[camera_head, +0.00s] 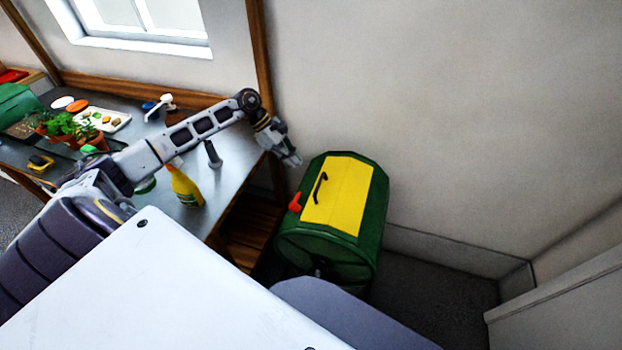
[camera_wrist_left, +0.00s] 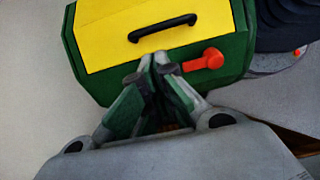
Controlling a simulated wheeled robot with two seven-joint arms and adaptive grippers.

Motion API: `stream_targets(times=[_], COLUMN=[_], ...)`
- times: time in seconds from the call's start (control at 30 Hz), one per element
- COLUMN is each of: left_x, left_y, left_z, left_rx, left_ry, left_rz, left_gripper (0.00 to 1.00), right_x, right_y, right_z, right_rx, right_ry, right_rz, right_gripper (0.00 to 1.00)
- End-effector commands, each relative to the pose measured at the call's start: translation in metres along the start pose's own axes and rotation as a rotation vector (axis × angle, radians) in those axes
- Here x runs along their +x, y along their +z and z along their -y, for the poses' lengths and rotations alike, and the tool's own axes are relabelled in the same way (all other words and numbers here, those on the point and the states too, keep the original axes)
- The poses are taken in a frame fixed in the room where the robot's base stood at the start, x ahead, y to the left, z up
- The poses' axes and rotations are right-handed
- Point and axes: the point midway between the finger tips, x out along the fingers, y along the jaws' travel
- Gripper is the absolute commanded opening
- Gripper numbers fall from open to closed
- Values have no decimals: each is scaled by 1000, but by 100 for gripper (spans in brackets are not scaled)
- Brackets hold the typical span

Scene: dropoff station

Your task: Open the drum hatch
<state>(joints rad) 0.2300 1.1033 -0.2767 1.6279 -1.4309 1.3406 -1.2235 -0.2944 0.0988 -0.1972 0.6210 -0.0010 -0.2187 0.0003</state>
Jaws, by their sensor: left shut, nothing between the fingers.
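The green drum (camera_head: 322,253) stands on the floor to the right of the table. Its yellow hatch (camera_head: 342,195) lies flat on the top and looks closed, with a black bar handle (camera_head: 320,187). A red latch (camera_head: 295,202) sits on the green side by the hatch edge. My left gripper (camera_head: 294,160) is in the air just left of the drum, above the latch. In the left wrist view the shut, empty fingers (camera_wrist_left: 158,62) point at the drum edge, with the red latch (camera_wrist_left: 205,60) to their right and the handle (camera_wrist_left: 163,28) beyond. My right gripper is not in view.
A grey table (camera_head: 232,165) stands left of the drum, with a yellow spray bottle (camera_head: 186,188), potted plants (camera_head: 62,125) and a white tray (camera_head: 108,119) on it. The wall (camera_head: 440,110) rises close behind the drum. Dark floor (camera_head: 440,290) is clear to its right.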

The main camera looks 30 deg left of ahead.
Motion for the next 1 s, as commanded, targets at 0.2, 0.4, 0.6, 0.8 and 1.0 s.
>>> stream_targets(times=[0.2,0.4,0.6,0.8,1.0], left_x=[1,8,24,44,64], left_y=[0,1,1,2,1], left_z=[0,0,0,0,0], left_rx=[-1,-1,-2,-1,-2], left_ry=[0,0,0,-1,0], left_rz=[2,3,4,4,5], left_gripper=[0,0,0,0,0], right_x=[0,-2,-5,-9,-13], right_y=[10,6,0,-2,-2], right_z=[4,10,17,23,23], right_rx=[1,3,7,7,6], right_ry=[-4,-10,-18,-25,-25], right_rz=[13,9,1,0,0], right_gripper=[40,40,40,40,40])
